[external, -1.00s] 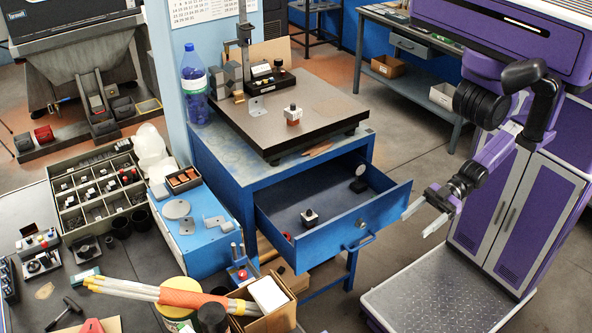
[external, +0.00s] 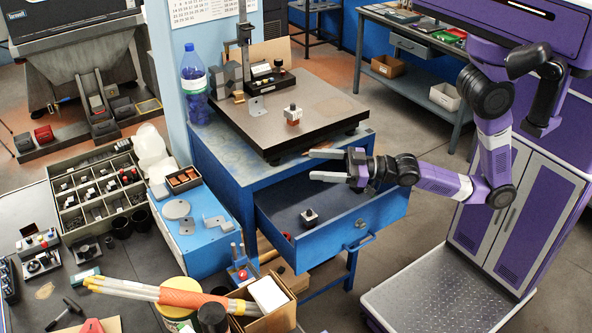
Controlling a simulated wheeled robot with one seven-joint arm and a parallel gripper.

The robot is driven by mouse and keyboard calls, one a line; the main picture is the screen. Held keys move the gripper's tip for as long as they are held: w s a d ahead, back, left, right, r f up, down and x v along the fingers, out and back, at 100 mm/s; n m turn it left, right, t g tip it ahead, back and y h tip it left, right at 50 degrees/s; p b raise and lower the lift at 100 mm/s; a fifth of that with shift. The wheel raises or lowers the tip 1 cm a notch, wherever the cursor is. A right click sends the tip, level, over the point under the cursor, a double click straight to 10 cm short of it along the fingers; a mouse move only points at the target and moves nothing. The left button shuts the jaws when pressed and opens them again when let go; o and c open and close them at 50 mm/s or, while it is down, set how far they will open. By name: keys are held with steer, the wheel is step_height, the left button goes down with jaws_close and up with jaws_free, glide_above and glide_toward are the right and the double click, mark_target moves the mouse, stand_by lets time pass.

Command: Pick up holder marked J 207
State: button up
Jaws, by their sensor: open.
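Two small holders with dark tops show, and I cannot read a marking on either. My gripper and arm hide the back right part of the drawer.
A height stand (external: 243,60) and a black box (external: 268,75) are at the back of the plate. A small red thing (external: 287,237) lies at the drawer's left. A blue bottle (external: 194,85) stands left of the plate. The plate's front right is clear.

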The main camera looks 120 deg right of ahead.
steer(key=d+r+m+g+h+p, duration=0.1)
steer(key=d+r+m+g+h, duration=0.4)
steer(key=d, duration=0.8)
step_height(320, 180, up, 3)
steer(key=m+g, duration=0.4)
steer(key=g, duration=0.2)
glide_above(299, 111)
steer(key=w+a, duration=0.2)
steer(key=w, duration=0.1)
steer(key=s+f+g, duration=0.1)
steer(key=s+f+m+y, duration=0.1)
steer(key=f, duration=0.1)
steer(key=s+f+g, duration=0.1)
steer(key=shift+f+m+g+y, duration=0.25)
steer(key=shift+m+g+y, duration=0.05)
steer(key=shift+m+y, duration=0.1)
steer(key=shift+s+f, duration=0.15)
steer(key=shift+f, duration=0.15)
steer(key=shift+d+f+p, duration=0.15)
steer(key=shift+d+p, duration=0.05)
steer(key=shift+p, duration=0.1)
steer(key=shift+w+p+x, duration=0.15)
steer(key=shift+p+x, duration=0.25)
steer(key=shift+x, duration=1.4)
steer(key=shift+w+p+x, duration=0.15)
steer(key=shift+p+x, duration=0.25)
steer(key=shift+x, duration=1.4)
steer(key=shift+a, duration=0.15)
jaws_close()
